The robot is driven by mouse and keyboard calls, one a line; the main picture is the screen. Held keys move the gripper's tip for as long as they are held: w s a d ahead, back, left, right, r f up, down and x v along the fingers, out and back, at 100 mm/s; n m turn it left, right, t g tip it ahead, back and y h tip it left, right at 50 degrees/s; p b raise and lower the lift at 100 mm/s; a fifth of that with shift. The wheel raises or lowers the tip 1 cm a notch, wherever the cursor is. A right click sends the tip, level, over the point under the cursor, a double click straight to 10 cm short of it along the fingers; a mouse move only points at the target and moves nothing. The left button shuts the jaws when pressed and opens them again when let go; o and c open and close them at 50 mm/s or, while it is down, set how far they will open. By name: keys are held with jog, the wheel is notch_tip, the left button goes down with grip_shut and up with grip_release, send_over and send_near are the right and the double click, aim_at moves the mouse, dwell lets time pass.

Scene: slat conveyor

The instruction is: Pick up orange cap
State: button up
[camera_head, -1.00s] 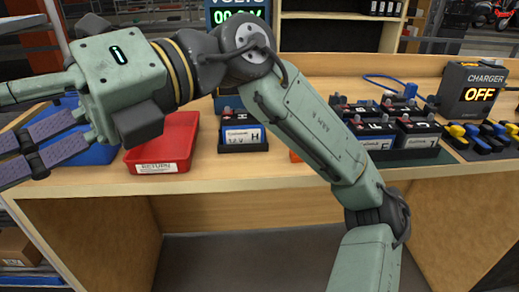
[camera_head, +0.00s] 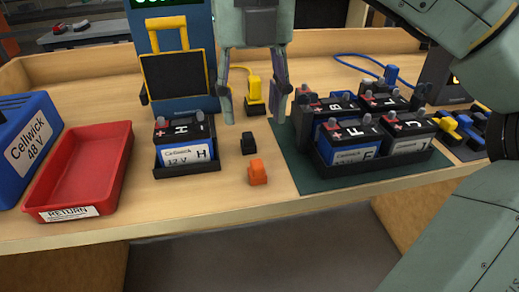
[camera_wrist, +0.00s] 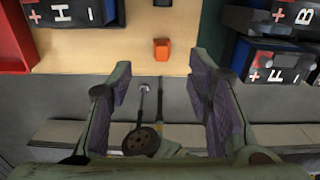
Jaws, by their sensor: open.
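The orange cap (camera_head: 258,172) stands on the wooden bench near its front edge, just in front of a small black cap (camera_head: 248,143). My gripper (camera_head: 254,116) points down above the bench, open and empty, with its fingers spread. In the head view the orange cap appears below the fingertips, apart from them. In the wrist view the orange cap (camera_wrist: 161,49) lies ahead of the open fingers (camera_wrist: 160,88), roughly centred between them. Nothing hides it.
Battery H (camera_head: 184,144) in its tray stands left of the caps, with a red return tray (camera_head: 108,172) beyond. Several batteries sit in a black tray (camera_head: 372,165) on the right. A yellow-and-black connector (camera_head: 255,92) stands behind. Bare bench surrounds the caps.

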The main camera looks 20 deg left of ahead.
send_over(256, 160)
jog(key=f, duration=0.5)
jog(key=shift+a+f, duration=0.1)
jog(key=shift+a, duration=0.1)
jog(key=shift+d+f+p, duration=0.2)
jog(key=shift+f+p, duration=0.15)
jog(key=shift+f, duration=2.3)
jog(key=shift+c, duration=0.2)
jog(key=c, duration=0.8)
